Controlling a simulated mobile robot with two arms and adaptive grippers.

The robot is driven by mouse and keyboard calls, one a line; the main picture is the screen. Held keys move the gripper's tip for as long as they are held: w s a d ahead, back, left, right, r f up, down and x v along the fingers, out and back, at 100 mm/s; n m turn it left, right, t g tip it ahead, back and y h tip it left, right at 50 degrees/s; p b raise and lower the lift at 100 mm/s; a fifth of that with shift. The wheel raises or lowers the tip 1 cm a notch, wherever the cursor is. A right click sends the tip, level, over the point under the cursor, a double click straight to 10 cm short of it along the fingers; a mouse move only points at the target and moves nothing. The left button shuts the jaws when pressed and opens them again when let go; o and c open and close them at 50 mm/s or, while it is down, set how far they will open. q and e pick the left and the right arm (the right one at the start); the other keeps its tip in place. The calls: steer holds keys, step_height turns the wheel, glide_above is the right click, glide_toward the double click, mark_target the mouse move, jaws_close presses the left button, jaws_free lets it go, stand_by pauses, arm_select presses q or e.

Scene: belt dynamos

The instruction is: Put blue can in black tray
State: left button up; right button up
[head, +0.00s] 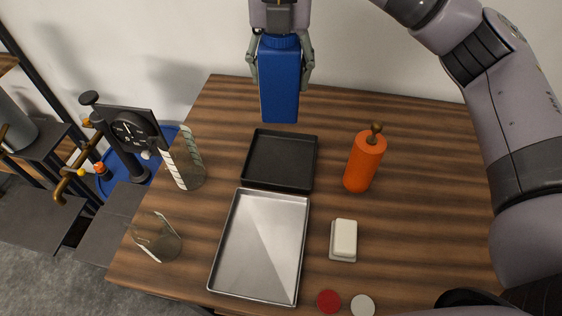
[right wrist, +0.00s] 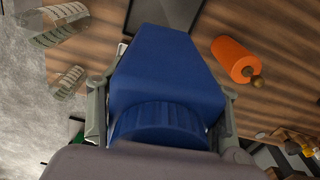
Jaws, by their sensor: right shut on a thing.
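The blue can (head: 279,88) has a ribbed round cap at its top and hangs upright in the head view. My right gripper (head: 280,62) is shut on its upper part, a finger on each side. The can is held above the back of the table, higher than the black tray. In the right wrist view the can (right wrist: 165,70) fills the middle. The black tray (head: 281,161) lies empty on the table below and in front of the can. Part of it shows in the right wrist view (right wrist: 166,14). My left gripper is not in view.
A silver tray (head: 262,246) lies in front of the black tray. An orange bottle (head: 364,162) stands to its right, a white block (head: 344,239) nearer. Glass vessels (head: 186,166) (head: 157,238) stand at left. Red (head: 328,301) and white (head: 362,305) discs lie at the front.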

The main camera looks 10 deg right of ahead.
steer(key=shift+a+r+m, duration=0.1)
steer(key=shift+r+m, duration=0.1)
steer(key=shift+m, duration=0.2)
steer(key=shift+f, duration=0.15)
steer(key=shift+m, duration=0.3)
step_height(320, 180, down, 19)
steer(key=p, duration=0.3)
steer(key=shift+f+p, duration=0.15)
steer(key=shift+p, duration=0.2)
steer(key=shift+w+f, duration=0.1)
steer(key=shift+f, duration=0.15)
steer(key=o, duration=1.7)
steer(key=shift+c, duration=0.2)
steer(key=shift+r, duration=0.15)
